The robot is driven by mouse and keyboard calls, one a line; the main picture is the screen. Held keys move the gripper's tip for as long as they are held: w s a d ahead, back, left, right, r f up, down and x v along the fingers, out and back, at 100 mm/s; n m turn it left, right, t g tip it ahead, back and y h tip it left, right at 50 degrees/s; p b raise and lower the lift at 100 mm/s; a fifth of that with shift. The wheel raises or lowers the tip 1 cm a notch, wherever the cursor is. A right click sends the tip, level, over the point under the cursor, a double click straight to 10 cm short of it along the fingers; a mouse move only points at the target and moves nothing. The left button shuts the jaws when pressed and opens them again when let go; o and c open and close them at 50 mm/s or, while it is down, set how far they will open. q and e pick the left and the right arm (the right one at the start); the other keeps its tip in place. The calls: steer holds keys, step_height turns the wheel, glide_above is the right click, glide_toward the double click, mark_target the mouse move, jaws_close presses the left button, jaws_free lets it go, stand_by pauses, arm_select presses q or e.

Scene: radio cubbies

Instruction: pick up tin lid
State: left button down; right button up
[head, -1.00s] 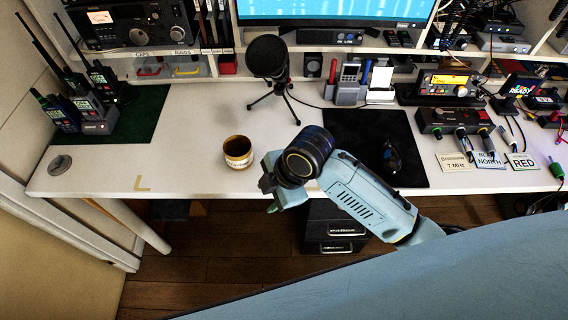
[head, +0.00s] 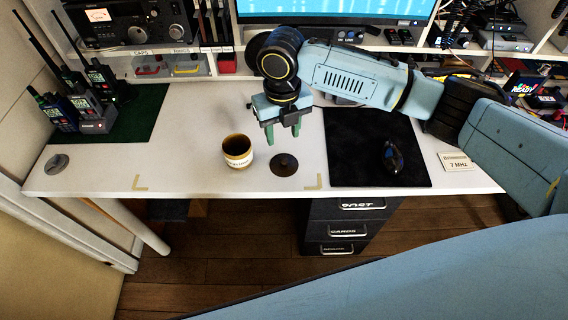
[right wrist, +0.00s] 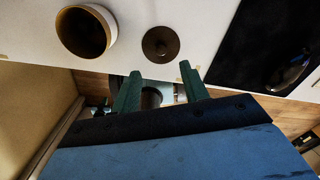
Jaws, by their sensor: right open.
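The tin lid (head: 284,164) is a small dark round disc with a knob in its middle. It lies flat on the white desk and also shows in the right wrist view (right wrist: 161,44). My right gripper (head: 283,134) is open and empty, above the desk, with its green fingers pointing down just behind the lid in the head view. In the right wrist view the two fingertips (right wrist: 160,72) frame the lid's width, apart from it. An open tin (head: 237,151) with a pale label stands left of the lid. My left gripper is not in view.
A black mat (head: 350,165) with a dark mouse (head: 391,156) lies right of the lid. Handheld radios (head: 85,100) stand on a green mat at the left. Tape corners mark the desk near its front edge. The desk left of the tin is mostly clear.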

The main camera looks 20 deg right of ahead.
mark_target(284, 159)
step_height(284, 159, down, 3)
steer(key=shift+f, duration=0.15)
steer(key=shift+f+b, duration=0.35)
steer(key=shift+f, duration=0.55)
step_height(284, 159, down, 4)
steer(key=shift+d+r+b, duration=0.1)
steer(key=shift+r+b, duration=0.1)
steer(key=shift+b, duration=0.4)
steer(key=shift+f, duration=0.4)
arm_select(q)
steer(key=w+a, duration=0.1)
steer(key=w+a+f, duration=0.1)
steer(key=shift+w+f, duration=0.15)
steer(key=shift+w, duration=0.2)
arm_select(e)
jaws_close()
steer(key=shift+r, duration=0.1)
